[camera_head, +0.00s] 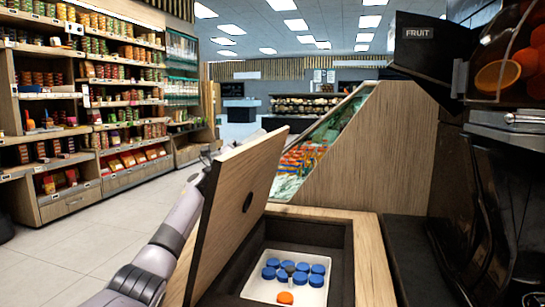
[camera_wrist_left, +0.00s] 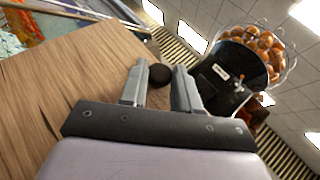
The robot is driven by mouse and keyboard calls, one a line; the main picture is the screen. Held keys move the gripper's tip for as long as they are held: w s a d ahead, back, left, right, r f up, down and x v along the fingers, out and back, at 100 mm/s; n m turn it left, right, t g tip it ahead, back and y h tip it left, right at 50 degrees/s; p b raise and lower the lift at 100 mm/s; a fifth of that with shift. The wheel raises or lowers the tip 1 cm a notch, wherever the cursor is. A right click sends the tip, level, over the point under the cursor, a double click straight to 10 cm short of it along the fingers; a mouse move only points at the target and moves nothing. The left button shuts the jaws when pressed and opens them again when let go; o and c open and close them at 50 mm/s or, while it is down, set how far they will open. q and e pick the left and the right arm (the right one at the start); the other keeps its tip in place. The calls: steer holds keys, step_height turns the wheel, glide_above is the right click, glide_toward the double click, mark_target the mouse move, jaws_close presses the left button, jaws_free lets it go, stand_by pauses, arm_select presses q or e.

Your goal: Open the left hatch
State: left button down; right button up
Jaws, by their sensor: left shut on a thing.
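The left hatch (camera_head: 233,195) is a wooden lid with dark edges, tilted up steeply on the left side of the counter opening. In the head view my left arm comes up behind the hatch, and the hatch hides the gripper. My right gripper is not in view.
Below the hatch is a dark-framed opening with a white bin (camera_head: 268,291) of blue caps (camera_head: 287,266) and one orange cap (camera_head: 285,297). The black juicer (camera_head: 480,190) with oranges stands at right. Product shelves (camera_head: 90,100) line the left beyond clear floor.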

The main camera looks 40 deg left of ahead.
arm_select(q)
steer(key=s+a+n+t+y+b, duration=0.1)
steer(key=s+a+n+t+y, duration=0.1)
steer(key=a, duration=0.5)
steer(key=shift+s+n+y+b, duration=0.4)
steer(key=shift+s+n+y, duration=0.6)
steer(key=shift+n, duration=0.7)
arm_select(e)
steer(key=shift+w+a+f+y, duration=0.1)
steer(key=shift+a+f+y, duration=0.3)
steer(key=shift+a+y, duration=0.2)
arm_select(q)
steer(key=shift+w, duration=0.1)
